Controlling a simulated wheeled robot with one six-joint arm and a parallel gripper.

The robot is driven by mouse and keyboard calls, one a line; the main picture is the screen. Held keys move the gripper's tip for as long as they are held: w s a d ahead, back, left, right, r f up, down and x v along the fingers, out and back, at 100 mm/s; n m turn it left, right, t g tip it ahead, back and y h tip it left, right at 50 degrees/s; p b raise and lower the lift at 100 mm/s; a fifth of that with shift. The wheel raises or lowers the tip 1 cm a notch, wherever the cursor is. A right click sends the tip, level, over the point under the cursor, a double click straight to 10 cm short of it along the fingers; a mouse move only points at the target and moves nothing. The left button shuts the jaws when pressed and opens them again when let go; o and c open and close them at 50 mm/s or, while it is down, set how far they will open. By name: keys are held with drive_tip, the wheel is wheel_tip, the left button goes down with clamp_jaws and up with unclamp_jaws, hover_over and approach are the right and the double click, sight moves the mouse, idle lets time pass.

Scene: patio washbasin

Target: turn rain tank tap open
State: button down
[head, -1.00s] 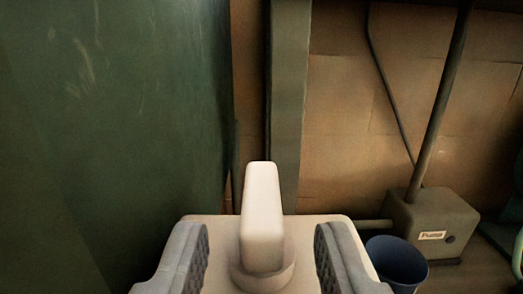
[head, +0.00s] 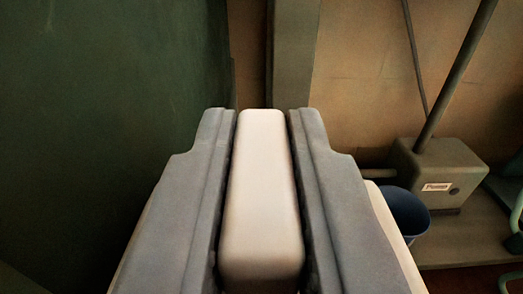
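The tap handle (head: 262,190) is a cream, rounded bar in the middle of the head view, pointing away from me. My gripper (head: 263,115) has one grey finger along each side of it. The dark pads lie against the handle's sides with no clear gap, so the gripper looks shut on it. The tap's body and the handle's base are hidden below the fingers. A large dark green surface (head: 100,80), seemingly the rain tank, fills the left of the view.
A pump box (head: 440,172) with a label stands at the right, with a pipe (head: 455,75) rising from it. A dark blue bucket (head: 405,212) is beside my right finger. A green post (head: 295,55) stands before a tan wall (head: 370,90).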

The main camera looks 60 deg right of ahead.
drive_tip(key=shift+n+t+y, duration=0.3)
drive_tip(key=shift+t, duration=0.1)
drive_tip(key=n+t+y, duration=0.3)
drive_tip(key=t+y, duration=0.1)
drive_tip(key=shift+d+n, duration=0.1)
drive_tip(key=shift+n, duration=0.3)
drive_tip(key=n+t+y, duration=0.2)
drive_tip(key=y, duration=0.1)
drive_tip(key=n+t+y, duration=0.1)
drive_tip(key=n+y, duration=0.2)
drive_tip(key=y, duration=0.1)
drive_tip(key=shift+t, duration=0.4)
drive_tip(key=n+y, duration=0.2)
drive_tip(key=y, duration=0.1)
drive_tip(key=n+y, duration=0.2)
drive_tip(key=y, duration=0.2)
drive_tip(key=shift+n, duration=0.4)
drive_tip(key=shift+n+g+y, duration=0.45)
drive_tip(key=shift+n+y, duration=0.45)
drive_tip(key=shift+y, duration=0.55)
drive_tip(key=shift+n+g+y, duration=0.45)
drive_tip(key=shift+n+y, duration=0.45)
drive_tip(key=shift+y, duration=0.55)
drive_tip(key=c, duration=1.4)
unclamp_jaws()
